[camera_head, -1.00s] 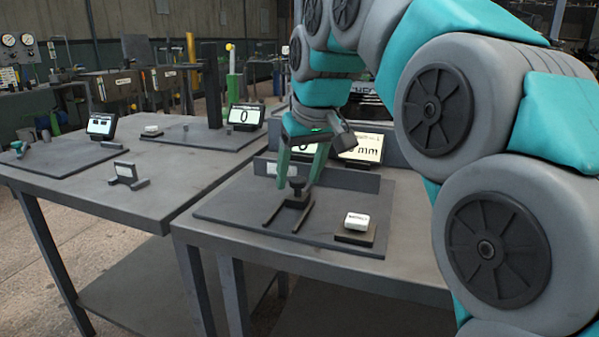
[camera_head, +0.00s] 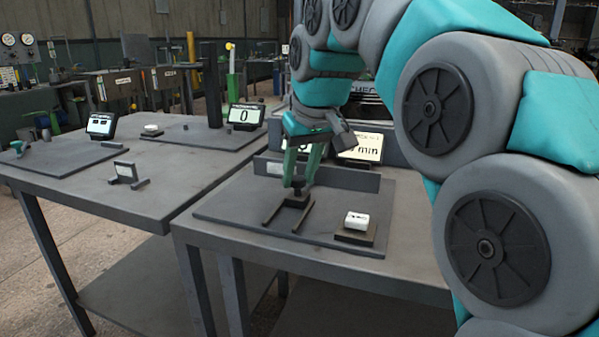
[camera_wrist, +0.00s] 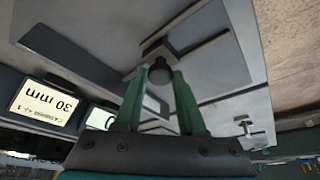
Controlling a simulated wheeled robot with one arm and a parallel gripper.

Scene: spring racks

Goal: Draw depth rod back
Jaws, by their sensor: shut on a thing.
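The depth rod's dark round knob (camera_wrist: 160,72) stands between two dark rails (camera_head: 290,212) on the near plate. My gripper (camera_head: 299,183) reaches down onto it, and its green fingers are shut on the knob. In the wrist view the fingertips (camera_wrist: 159,76) sit on either side of the knob. The fingers partly cover the knob in the head view.
A white block (camera_head: 356,220) sits on a dark stand right of the rails. A low upright wall (camera_head: 345,179) runs behind them.

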